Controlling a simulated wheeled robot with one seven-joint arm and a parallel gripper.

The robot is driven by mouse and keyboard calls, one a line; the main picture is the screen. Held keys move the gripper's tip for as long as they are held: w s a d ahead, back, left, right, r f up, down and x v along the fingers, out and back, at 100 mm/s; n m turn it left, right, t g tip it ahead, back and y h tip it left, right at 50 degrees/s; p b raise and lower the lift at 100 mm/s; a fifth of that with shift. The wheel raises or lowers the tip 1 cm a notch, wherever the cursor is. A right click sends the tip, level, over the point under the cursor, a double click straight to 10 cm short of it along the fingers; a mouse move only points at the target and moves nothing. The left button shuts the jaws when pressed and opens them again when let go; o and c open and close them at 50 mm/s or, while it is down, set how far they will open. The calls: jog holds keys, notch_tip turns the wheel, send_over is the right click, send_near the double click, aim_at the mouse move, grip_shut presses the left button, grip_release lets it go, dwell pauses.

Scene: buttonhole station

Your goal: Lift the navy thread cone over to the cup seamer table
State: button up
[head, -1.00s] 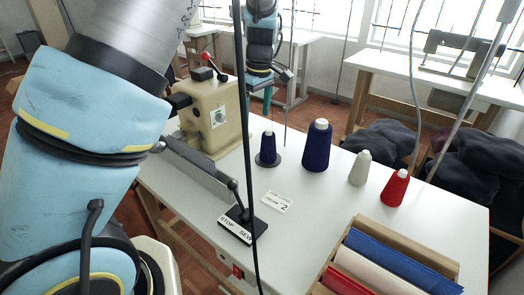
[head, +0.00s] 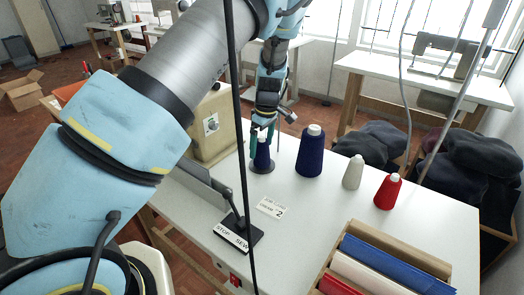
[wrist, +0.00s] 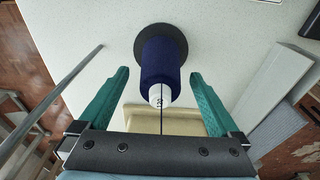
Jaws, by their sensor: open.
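A small navy thread cone (head: 263,157) with a white tip stands upright on a dark round base (head: 262,168) on the white worktable, beside the beige machine. In the wrist view the cone (wrist: 160,62) rises between the two green fingers. My gripper (head: 265,140) is open, pointing down, with one finger on each side of the cone; a gap shows on both sides. A larger navy cone (head: 310,155) stands to its right. A white table with a sewing machine (head: 430,80) is at the back right; I cannot tell whether it is the cup seamer table.
A cream cone (head: 353,172) and a red cone (head: 388,191) stand further right. A wooden tray of coloured pieces (head: 390,255) is at the front. The beige machine (head: 212,125) and a STOP SEW sign (head: 232,238) are to the left. Dark cloth heaps (head: 485,160) sit beyond.

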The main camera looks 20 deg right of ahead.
jog(key=shift+w+f, duration=0.1)
jog(key=shift+f, duration=0.65)
jog(key=shift+c, duration=0.2)
jog(key=c, duration=1.5)
notch_tip(320, 180, up, 12)
jog(key=shift+f, duration=0.25)
jog(key=shift+f+b, duration=0.1)
jog(key=shift+b, duration=0.25)
